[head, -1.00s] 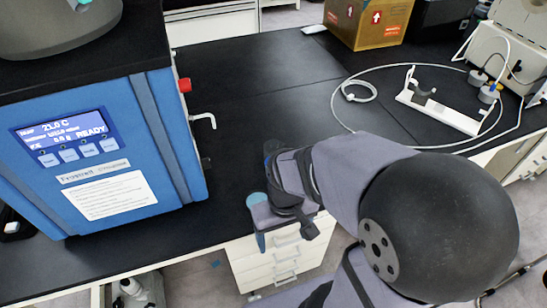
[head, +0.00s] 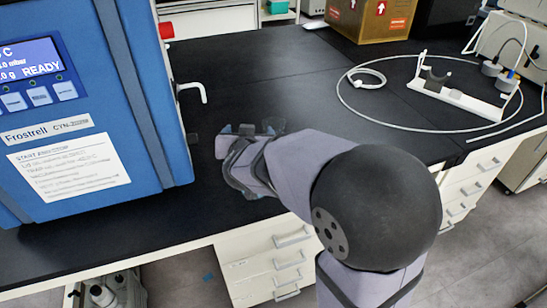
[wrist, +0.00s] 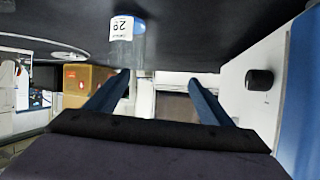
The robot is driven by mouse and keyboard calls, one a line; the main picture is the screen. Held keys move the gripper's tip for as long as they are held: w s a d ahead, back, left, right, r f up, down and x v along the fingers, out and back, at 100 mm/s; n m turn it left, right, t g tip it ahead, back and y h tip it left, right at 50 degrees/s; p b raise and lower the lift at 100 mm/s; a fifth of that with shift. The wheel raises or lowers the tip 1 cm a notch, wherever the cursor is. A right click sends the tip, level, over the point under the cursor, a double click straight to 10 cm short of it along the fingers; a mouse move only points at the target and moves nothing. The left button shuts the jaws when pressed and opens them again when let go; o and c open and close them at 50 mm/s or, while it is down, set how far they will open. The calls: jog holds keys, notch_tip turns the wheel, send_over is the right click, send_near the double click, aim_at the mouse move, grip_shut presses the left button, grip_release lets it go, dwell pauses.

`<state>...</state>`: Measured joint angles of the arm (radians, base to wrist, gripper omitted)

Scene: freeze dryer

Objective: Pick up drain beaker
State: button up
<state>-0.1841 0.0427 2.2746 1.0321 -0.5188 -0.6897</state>
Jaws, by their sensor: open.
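The drain beaker (wrist: 125,42) is a small clear vessel with a white label reading 20 and a blue patch. It stands on the black bench, which appears upside down at the top of the wrist view. In the head view a faint clear shape beside my gripper (head: 250,130) looks like it, partly hidden by the gripper. In the wrist view my gripper (wrist: 163,82) is open, its two blue fingers wide apart with nothing between them. The beaker is in line with the left-hand finger and beyond its tip, not between the fingers.
The blue freeze dryer (head: 70,120) stands close on the left, with a white drain spout (head: 195,90) on its side. A white stand (head: 460,95) and a looped tube (head: 345,100) lie to the right. A cardboard box (head: 370,18) is behind. The bench between is clear.

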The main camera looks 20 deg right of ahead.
aim_at(276, 122)
jog(key=shift+w+d+f+m+h+b, duration=0.45)
jog(key=shift+w+d+f+h+b, duration=0.3)
jog(key=shift+d, duration=0.6)
jog(key=shift+w+d+f+m+h+b, duration=0.4)
jog(key=shift+w+d+f+h+b, duration=0.3)
jog(key=shift+d, duration=0.7)
jog(key=shift+w+d+f+m+h+b, duration=0.5)
jog(key=shift+w+d+h+b, duration=0.35)
jog(key=shift+d, duration=0.5)
jog(key=shift+w+d+f, duration=0.15)
jog(key=shift+w+d, duration=0.1)
jog(key=shift+c, duration=0.6)
jog(key=c, duration=1.1)
jog(key=shift+r, duration=0.2)
